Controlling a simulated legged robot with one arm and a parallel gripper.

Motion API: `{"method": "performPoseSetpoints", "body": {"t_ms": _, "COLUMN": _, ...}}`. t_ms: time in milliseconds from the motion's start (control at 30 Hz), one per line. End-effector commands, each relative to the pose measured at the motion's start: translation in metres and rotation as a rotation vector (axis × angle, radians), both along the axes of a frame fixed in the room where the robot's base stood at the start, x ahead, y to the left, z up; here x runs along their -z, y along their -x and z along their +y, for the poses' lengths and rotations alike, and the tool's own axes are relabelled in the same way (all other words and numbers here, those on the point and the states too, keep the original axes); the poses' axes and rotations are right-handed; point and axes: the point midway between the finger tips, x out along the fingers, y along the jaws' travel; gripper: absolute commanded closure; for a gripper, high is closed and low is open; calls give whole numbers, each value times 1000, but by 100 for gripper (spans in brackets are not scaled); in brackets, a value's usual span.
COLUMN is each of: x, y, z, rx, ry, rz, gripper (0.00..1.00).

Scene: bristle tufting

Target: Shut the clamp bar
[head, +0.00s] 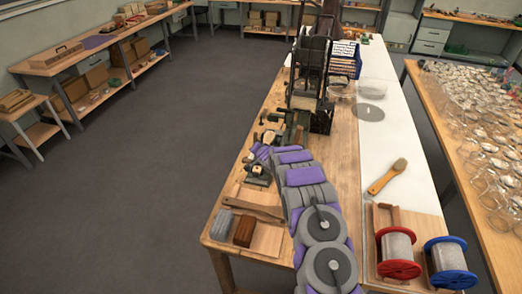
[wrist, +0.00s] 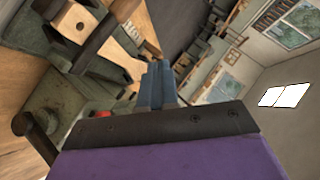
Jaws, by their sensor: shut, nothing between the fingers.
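My gripper (wrist: 158,85) is shut and empty; its two grey fingers stand together at the middle of the wrist view. In the head view, my purple and grey arm reaches to the green machine's vise area (head: 262,168), and the fingertips are hard to make out there. In the wrist view, a dark bar (wrist: 98,40), which looks like the clamp bar, runs slantwise across a pale wooden piece (wrist: 118,58) in a green holder. The bar lies left of my fingers, apart from them in the picture. I cannot tell whether it is fully down.
The tall dark machine (head: 312,70) stands behind on the bench. A brush (head: 387,177) lies on the white strip. A red spool (head: 398,252) and a blue spool (head: 449,262) stand at front right. Wooden and grey blocks (head: 244,232) sit at front left. A red knob (wrist: 103,114) shows near my gripper.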

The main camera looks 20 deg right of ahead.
Motion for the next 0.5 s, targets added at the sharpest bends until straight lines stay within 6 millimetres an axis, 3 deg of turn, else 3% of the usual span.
{"method": "performPoseSetpoints", "body": {"t_ms": 500, "x": 8, "y": -9, "z": 9, "rx": 1, "ry": 105, "rz": 67, "gripper": 100}}
